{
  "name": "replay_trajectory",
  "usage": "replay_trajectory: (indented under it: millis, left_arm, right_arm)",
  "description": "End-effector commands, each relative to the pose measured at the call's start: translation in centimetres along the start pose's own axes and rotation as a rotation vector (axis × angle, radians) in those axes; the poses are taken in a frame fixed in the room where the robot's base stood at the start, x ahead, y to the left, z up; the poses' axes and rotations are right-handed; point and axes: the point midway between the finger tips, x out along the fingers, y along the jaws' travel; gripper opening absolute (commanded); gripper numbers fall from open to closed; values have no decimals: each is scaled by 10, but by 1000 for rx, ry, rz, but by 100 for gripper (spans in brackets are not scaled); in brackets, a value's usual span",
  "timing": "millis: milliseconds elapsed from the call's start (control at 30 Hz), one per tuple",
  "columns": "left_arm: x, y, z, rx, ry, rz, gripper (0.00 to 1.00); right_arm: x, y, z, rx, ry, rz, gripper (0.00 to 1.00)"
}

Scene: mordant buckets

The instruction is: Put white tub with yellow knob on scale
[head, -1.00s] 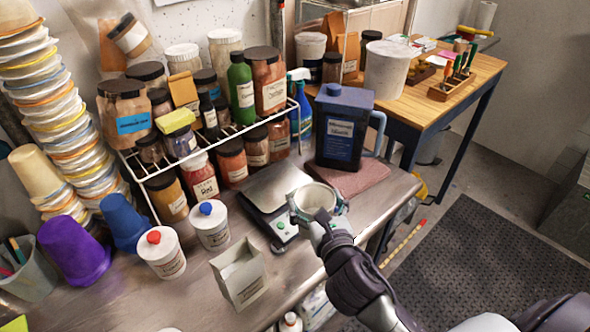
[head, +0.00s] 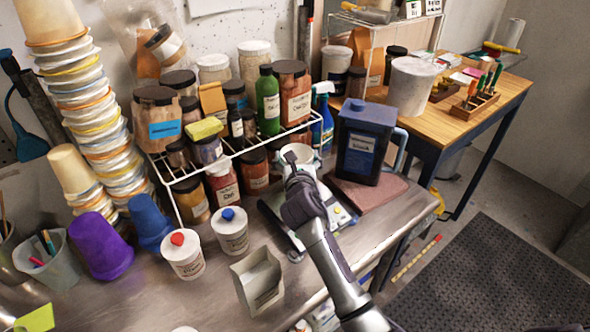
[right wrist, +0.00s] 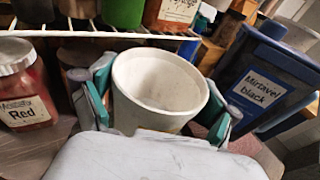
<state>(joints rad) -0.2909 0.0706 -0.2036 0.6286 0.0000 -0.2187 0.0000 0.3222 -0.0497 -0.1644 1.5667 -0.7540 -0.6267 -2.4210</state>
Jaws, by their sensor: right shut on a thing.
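My right gripper (head: 296,160) is shut on a white, open-topped tub (head: 295,154), which shows above the rear of the scale (head: 271,207). In the right wrist view the tub (right wrist: 160,85) sits between the teal-padded fingers (right wrist: 158,105), its mouth facing up and its inside looking empty. No yellow knob shows on it. My arm covers much of the scale, and I cannot tell whether the tub touches its plate. My left gripper is not in view.
A dark blue jug (head: 350,140) stands right of the scale on a reddish board (head: 375,193). A wire rack (head: 215,150) with several jars is behind. White tubs with a red knob (head: 183,255) and a blue knob (head: 232,231), and an open carton (head: 258,280), stand left.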

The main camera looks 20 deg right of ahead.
Motion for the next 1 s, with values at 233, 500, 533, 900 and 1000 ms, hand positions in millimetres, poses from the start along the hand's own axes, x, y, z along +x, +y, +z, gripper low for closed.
replay_trajectory:
  millis: [233,500,533,900,1000]
  left_arm:
    - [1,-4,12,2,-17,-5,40]
    - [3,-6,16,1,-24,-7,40]
    - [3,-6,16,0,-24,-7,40]
    - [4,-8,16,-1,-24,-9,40]
    - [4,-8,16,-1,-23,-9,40]
  right_arm:
    - [7,6,-21,0,3,1,50]
    - [10,6,-43,0,-1,3,50]
    - [10,6,-43,-1,-2,3,50]
    - [11,5,-45,-1,0,1,100]
    - [11,5,-45,0,0,1,100]
